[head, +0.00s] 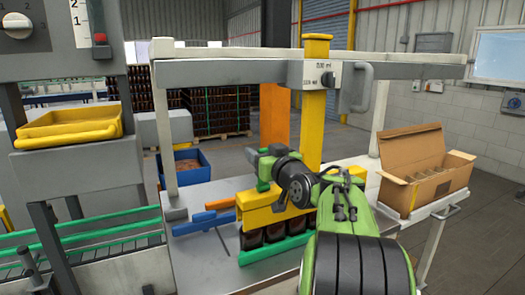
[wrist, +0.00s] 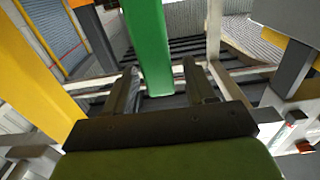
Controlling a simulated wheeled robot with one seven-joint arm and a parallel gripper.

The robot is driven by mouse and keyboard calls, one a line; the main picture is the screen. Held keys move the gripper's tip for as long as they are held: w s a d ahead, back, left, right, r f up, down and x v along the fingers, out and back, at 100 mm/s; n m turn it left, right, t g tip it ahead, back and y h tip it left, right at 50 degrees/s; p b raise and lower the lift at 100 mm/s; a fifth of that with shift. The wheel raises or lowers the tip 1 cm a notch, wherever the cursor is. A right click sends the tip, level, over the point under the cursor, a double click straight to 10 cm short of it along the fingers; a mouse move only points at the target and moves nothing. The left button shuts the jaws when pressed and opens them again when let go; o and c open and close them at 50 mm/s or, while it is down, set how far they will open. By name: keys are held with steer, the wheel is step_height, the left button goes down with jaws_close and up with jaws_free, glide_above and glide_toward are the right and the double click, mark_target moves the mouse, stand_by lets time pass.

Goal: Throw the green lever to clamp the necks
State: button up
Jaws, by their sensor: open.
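The green lever (wrist: 148,45) rises upright in the wrist view, its lower end between the fingers of my gripper (wrist: 162,85). My gripper is open, with one dark finger on each side of the lever. Gaps show beside the lever, so the fingers do not look closed on it. In the head view my green arm reaches to the yellow clamp bar (head: 262,215), and my gripper largely hides the lever. Dark amber bottles (head: 275,232) stand in a row under the bar, their necks hidden by it.
A yellow post (head: 314,120) and a grey overhead beam (head: 230,73) stand close to my arm. An open carton (head: 425,170) sits on the right shelf. A yellow tray (head: 68,128) is at left.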

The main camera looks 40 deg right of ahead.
steer(key=shift+c, duration=0.3)
jaws_close()
